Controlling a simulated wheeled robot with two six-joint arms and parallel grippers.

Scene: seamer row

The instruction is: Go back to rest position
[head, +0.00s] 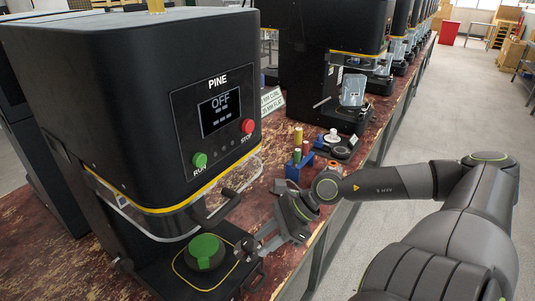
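My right gripper (252,249) is at the right edge of the black base plate of the PINE seamer (140,110), low in front of the machine. Its fingers are small and partly merge with the dark plate, so I cannot tell whether they are open or shut. I see nothing clearly held in it. My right arm reaches in from the lower right. A green-topped round piece (204,251) sits on the base plate, left of the gripper and apart from it. My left gripper is not in view.
The seamer's screen (220,112) reads OFF; its clear guard (232,190) is just above the gripper. A blue holder (298,165) with coloured cylinders stands behind the gripper on the worn red bench (50,262). More seamers line the bench. The grey floor (440,120) at right is open.

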